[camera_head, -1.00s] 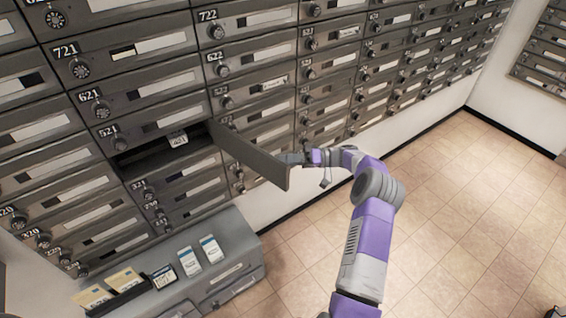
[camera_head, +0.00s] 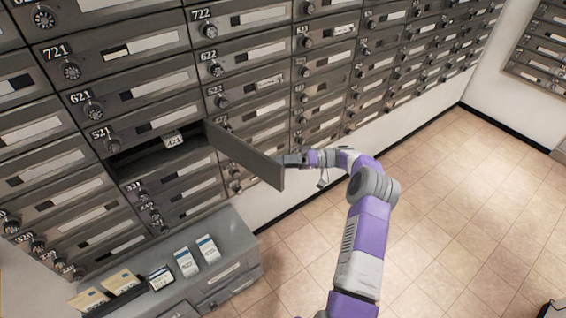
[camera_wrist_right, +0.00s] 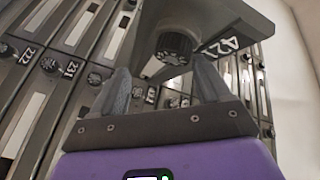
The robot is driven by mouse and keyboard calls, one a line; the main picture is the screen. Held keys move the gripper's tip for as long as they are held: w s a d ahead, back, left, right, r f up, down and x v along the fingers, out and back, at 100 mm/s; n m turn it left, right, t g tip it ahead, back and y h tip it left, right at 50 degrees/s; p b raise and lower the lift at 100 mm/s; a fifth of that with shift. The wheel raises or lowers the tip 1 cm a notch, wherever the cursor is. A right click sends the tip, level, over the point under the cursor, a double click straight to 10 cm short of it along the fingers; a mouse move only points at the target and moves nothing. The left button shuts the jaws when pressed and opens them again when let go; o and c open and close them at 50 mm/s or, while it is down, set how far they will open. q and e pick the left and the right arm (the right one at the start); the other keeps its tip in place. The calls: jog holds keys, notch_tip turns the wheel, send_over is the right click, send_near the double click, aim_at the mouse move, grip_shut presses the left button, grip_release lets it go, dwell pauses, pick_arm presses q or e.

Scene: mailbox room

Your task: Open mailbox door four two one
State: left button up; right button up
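A mailbox door (camera_head: 245,158) in the column below 521 stands swung out from the wall, with a dark open compartment (camera_head: 125,166) to its left. A small white card (camera_head: 174,141) hangs at the top of that opening; its number is too small to read surely. My right gripper (camera_head: 288,160) is at the outer end of the door, on its right side. In the right wrist view the door (camera_wrist_right: 225,20) carries a round knob (camera_wrist_right: 174,46) and a label starting with 42. The gripper's fingers (camera_wrist_right: 160,65) are apart, with the knob just beyond the fingertips. My left gripper is out of view.
Closed mailboxes fill the wall around the opening. A grey cabinet (camera_head: 225,240) stands below, with cards and a dark tray (camera_head: 112,298) on top. Tiled floor (camera_head: 460,200) at the right is clear.

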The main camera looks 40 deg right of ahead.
jog(key=shift+r, duration=0.1)
jog(key=v, duration=0.7)
jog(key=shift+d, duration=0.25)
jog(key=shift+s, duration=0.1)
dwell(0.4)
